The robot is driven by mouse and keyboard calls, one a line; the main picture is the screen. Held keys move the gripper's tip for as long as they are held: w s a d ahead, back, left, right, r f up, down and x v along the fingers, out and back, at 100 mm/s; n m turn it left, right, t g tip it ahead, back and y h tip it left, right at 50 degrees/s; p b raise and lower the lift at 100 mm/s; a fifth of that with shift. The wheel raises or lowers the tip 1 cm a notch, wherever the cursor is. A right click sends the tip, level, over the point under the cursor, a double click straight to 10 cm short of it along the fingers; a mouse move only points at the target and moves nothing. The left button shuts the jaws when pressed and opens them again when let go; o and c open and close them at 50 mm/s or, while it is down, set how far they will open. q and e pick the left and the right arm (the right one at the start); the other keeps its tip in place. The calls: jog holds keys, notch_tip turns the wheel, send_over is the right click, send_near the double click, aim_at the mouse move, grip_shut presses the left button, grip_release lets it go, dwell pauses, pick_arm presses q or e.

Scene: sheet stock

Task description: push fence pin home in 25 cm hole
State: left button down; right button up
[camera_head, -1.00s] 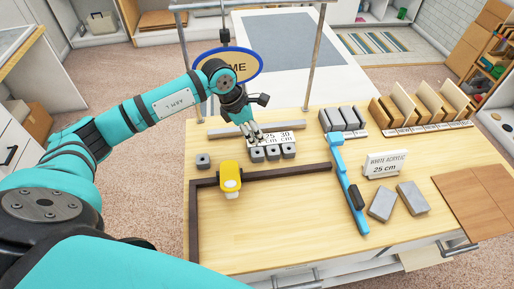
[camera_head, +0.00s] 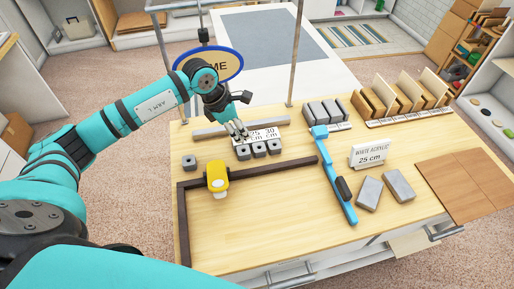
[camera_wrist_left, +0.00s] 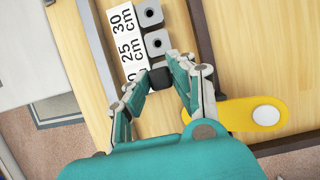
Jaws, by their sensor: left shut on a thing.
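Three grey blocks with holes in their tops stand in a row, the middle one (camera_head: 259,150) in front of the white label strip (camera_head: 265,133). In the left wrist view, one holed block (camera_wrist_left: 157,42) is beside "25 cm" and another (camera_wrist_left: 150,13) beside "30 cm". My left gripper (camera_head: 241,135) is shut on a small dark piece (camera_wrist_left: 160,78), seemingly the fence pin. It is at the row's left end, beside the partly hidden third label, not at 25 cm. The fingers hide the piece's lower part; I cannot tell whether it sits in a hole.
A lone holed block (camera_head: 189,162) stands left of the row. A yellow piece with a white button (camera_head: 217,176) sits at the dark L-shaped fence (camera_head: 265,167). A blue tool (camera_head: 334,175), grey blocks (camera_head: 369,193) and a white acrylic sign (camera_head: 369,153) are to the right.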

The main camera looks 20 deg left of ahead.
pick_arm(q)
jog(key=w+d+r+p, duration=0.3)
jog(key=d, duration=0.1)
jog(key=shift+r+p, duration=0.35)
jog(key=shift+r, duration=0.05)
jog(key=shift+f+b, duration=3.1)
